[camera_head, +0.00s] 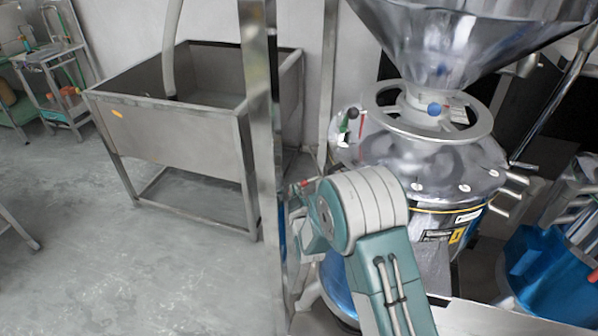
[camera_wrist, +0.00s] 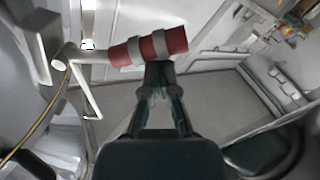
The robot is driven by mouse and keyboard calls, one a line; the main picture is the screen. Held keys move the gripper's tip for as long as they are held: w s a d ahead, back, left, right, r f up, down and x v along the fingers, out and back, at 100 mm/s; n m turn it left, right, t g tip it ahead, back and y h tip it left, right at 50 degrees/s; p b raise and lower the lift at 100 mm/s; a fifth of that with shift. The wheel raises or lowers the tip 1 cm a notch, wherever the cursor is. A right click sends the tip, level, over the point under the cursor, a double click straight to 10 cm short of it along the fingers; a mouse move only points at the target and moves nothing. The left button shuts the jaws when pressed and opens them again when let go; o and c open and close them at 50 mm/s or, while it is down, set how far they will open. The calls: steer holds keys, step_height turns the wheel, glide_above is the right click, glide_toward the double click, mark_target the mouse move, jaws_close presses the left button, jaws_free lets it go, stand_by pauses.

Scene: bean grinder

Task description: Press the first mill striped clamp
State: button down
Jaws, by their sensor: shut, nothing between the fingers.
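The first mill (camera_head: 430,165) is a shiny metal machine with a large funnel on top and a yellow tag. The striped clamp (camera_wrist: 173,41) is a red bar with grey bands, lying nearly level at the top of the wrist view. Its left end joins a grey metal arm on the mill's side. My gripper (camera_wrist: 158,72) is shut and empty, its fingertips right at the clamp's lower edge in the picture. I cannot tell if they touch. In the head view my arm hides most of the gripper, and a small red bit of the clamp (camera_head: 304,183) shows beside it.
A metal sink (camera_head: 165,128) stands at the back left. A steel post (camera_head: 262,120) rises just left of my arm. A blue bin (camera_head: 550,268) is at the right.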

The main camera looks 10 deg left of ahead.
steer(key=w+d+f+n, duration=0.1)
steer(key=d+f+n, duration=0.2)
steer(key=f, duration=0.2)
steer(key=shift+w+d+f+n, duration=0.15)
steer(key=shift+w+d+n, duration=0.05)
steer(key=shift+d+n, duration=0.1)
steer(key=shift+d+f, duration=0.1)
steer(key=shift+d, duration=0.05)
stand_by(0.7)
